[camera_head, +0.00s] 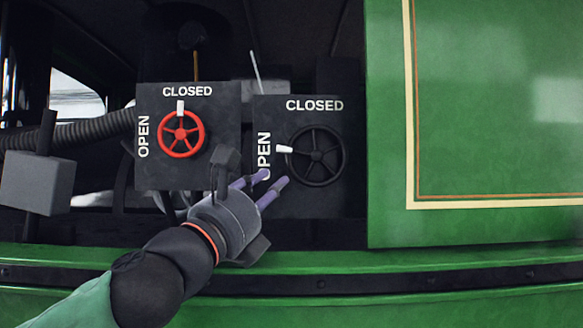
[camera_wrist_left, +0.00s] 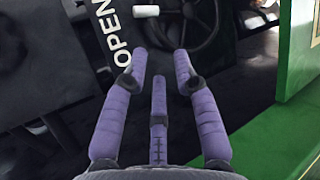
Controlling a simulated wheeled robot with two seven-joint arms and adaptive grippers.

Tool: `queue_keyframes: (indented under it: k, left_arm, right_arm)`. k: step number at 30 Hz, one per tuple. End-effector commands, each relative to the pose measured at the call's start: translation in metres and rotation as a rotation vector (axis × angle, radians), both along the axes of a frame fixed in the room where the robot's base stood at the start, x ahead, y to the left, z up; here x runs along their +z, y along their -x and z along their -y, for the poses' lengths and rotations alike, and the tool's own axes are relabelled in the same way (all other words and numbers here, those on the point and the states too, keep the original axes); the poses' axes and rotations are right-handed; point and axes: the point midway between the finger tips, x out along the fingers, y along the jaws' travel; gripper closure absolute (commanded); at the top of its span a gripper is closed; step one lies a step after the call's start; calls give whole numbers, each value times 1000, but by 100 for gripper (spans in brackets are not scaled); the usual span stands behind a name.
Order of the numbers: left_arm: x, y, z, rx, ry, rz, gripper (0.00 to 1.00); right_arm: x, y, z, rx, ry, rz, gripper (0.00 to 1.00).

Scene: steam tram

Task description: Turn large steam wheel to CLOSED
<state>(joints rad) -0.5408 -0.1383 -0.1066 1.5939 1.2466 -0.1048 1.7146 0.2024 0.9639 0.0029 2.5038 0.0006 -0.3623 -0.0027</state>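The large black steam wheel (camera_head: 316,157) sits on a dark panel at the right. Its white pointer (camera_head: 284,149) points left, at the word OPEN. The word CLOSED (camera_head: 314,105) is above the wheel. My left gripper (camera_head: 262,185) is just below and left of the black wheel, apart from it, and covers part of the OPEN label's lower end. In the left wrist view its purple fingers (camera_wrist_left: 160,75) are spread and empty, with the wheel (camera_wrist_left: 195,25) and white pointer (camera_wrist_left: 146,11) beyond them at the top. My right gripper is in neither view.
A smaller red wheel (camera_head: 181,134) is on a panel to the left, its white pointer up at CLOSED. A green wall (camera_head: 500,110) stands right of the black wheel. A green ledge (camera_head: 330,260) runs below. A grey block (camera_head: 38,182) is at far left.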

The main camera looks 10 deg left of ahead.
Motion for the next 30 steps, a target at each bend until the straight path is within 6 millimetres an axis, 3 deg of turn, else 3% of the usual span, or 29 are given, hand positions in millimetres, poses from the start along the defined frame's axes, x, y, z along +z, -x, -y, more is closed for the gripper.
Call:
queue_keyframes:
  k: [6, 13, 28, 30]
  left_arm:
    - [16, -34, 11, 2, 0, 0, 71]
    - [27, -60, 20, 1, -1, -1, 71]
    - [30, -70, 23, 1, 0, 1, 71]
    - [30, -70, 23, 1, 0, 1, 91]
  right_arm:
    - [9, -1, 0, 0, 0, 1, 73]
    - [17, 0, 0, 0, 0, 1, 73]
    - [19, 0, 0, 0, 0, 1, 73]
    - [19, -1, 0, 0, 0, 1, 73]
